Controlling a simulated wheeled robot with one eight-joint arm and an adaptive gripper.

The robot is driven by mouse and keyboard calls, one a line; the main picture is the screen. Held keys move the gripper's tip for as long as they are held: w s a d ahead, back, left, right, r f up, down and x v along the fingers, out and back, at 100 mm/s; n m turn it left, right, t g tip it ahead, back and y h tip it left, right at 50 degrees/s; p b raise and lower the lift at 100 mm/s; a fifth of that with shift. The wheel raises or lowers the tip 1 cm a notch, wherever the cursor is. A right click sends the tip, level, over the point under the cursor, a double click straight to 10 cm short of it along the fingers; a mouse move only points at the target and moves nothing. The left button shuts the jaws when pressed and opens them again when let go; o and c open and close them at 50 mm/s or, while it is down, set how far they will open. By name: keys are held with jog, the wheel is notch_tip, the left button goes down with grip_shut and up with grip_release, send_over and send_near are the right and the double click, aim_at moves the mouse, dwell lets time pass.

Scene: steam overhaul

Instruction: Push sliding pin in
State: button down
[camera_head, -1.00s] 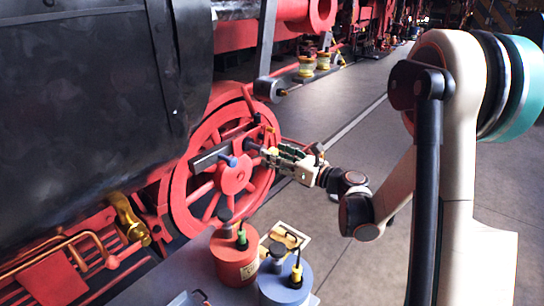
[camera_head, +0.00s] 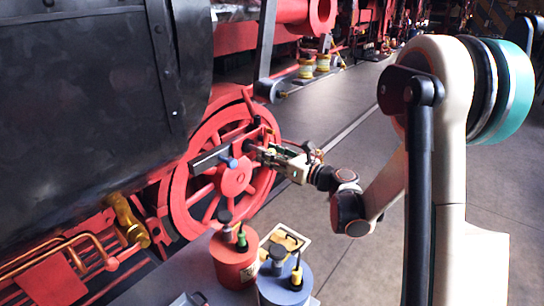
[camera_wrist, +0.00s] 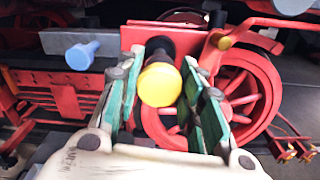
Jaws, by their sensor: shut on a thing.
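The sliding pin shows in the wrist view as a dark shaft with a round yellow end (camera_wrist: 160,85), pointing towards the camera. It sits between the green pads of my gripper (camera_wrist: 166,75), which is shut on it. The pin's far end reaches the dark grey rod and red part beyond and is partly hidden by the yellow end. In the head view my gripper (camera_head: 264,154) is at the right end of the grey rod (camera_head: 211,157), in front of the red spoked wheel (camera_head: 178,190). A blue knob (camera_wrist: 81,55) stands on the rod to the left.
The black boiler casing (camera_head: 80,110) fills the left. A red canister (camera_head: 233,262) and a blue canister (camera_head: 285,287) stand on a grey surface below the wheel. A brass fitting (camera_head: 128,218) is at lower left.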

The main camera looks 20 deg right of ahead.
jog(key=x, duration=0.4)
jog(key=shift+w+a, duration=0.2)
jog(key=shift+w, duration=0.15)
jog(key=c, duration=1.1)
grip_release()
jog(key=shift+o, duration=0.2)
jog(key=v, duration=1.2)
jog(key=shift+a+b, duration=0.1)
jog(key=shift+b, duration=0.2)
